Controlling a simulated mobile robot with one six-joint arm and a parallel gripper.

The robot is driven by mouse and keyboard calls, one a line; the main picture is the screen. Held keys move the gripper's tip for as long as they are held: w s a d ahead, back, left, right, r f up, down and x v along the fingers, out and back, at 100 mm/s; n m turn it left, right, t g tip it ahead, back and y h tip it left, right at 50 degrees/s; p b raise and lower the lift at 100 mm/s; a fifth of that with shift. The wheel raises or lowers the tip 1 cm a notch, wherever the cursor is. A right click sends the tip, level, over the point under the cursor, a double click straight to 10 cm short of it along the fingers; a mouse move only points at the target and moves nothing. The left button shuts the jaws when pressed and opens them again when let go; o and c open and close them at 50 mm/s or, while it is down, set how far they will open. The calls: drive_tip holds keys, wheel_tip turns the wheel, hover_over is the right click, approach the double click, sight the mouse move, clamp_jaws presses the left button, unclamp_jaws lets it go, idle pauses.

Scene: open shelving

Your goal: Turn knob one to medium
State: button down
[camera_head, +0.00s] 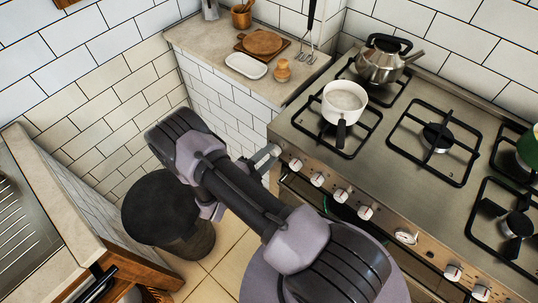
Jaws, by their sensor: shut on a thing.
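The steel stove (400,110) stands at the right, with a row of white-and-steel knobs along its front panel. My gripper (274,151) is at the left end of this row, closed on the leftmost knob. The fingers hide most of that knob, so its pointer angle cannot be read. The second knob (296,164) is just right of my gripper and free of it. More knobs follow to the right, among them the third knob (317,179) and the fourth knob (341,195).
A white pot (345,100) stands on the front left burner, with a steel kettle (383,62) behind it. A green pot (529,146) is at the right edge. A dark bin (165,225) stands on the floor left of my arm. The counter (205,42) is at the back.

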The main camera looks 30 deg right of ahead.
drive_tip(key=shift+n, duration=0.4)
drive_tip(key=c, duration=1)
unclamp_jaws()
drive_tip(key=shift+o, duration=0.2)
drive_tip(key=p+v, duration=0.3)
drive_tip(key=v, duration=1.4)
drive_tip(key=shift+a, duration=0.25)
drive_tip(key=shift+f, duration=0.15)
